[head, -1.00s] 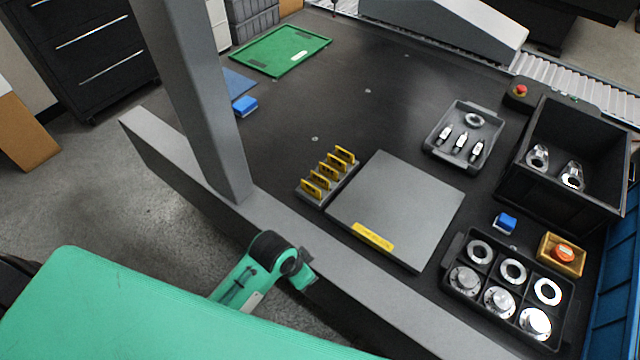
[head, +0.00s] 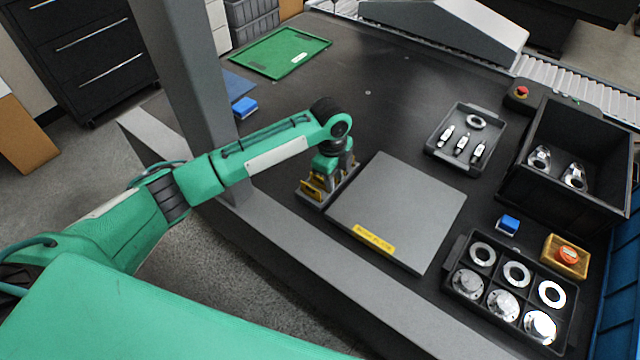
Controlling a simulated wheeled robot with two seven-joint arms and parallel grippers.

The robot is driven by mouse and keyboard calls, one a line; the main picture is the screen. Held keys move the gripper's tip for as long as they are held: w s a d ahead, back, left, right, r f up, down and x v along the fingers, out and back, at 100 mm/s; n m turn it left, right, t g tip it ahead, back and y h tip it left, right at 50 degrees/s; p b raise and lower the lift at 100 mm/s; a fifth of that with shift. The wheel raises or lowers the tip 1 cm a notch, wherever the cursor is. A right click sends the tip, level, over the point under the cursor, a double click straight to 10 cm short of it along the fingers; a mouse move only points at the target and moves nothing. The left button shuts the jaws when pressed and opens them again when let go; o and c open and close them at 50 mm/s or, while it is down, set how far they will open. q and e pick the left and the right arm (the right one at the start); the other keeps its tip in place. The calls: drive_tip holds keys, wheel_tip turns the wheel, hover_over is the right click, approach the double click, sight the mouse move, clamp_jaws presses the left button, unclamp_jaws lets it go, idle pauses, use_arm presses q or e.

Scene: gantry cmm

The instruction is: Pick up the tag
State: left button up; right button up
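Yellow tags (head: 313,187) stand in a dark slotted rack (head: 343,186) beside the grey plate, left of the middle of the table. My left arm reaches in from the left, and its gripper (head: 322,179) points down over the rack, at the tags. The gripper and wrist cover most of the rack, so only some of the tags show. The fingertips are too small and too hidden to tell whether they are open or closed on a tag. My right gripper is not in view.
A grey plate (head: 400,205) with a yellow label lies right of the rack. A parts tray (head: 463,140), a black bin (head: 520,172) and a ring tray (head: 462,262) are to the right. The table behind the rack is clear.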

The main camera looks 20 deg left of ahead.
use_arm(q)
wheel_tip(320, 180, up, 5)
drive_tip(key=m, duration=0.1)
hover_over(320, 179)
drive_tip(key=shift+y, duration=0.4)
drive_tip(key=f, duration=0.3)
drive_tip(key=f+p, duration=0.1)
drive_tip(key=f, duration=0.5)
drive_tip(key=shift+w+f, duration=0.25)
wheel_tip(320, 179, down, 4)
drive_tip(key=shift+a+f+p, duration=0.1)
drive_tip(key=shift+f+p, duration=0.1)
drive_tip(key=shift+p, duration=0.4)
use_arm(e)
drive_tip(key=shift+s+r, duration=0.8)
use_arm(q)
drive_tip(key=shift+s, duration=0.1)
drive_tip(key=shift+c, duration=0.2)
clamp_jaws()
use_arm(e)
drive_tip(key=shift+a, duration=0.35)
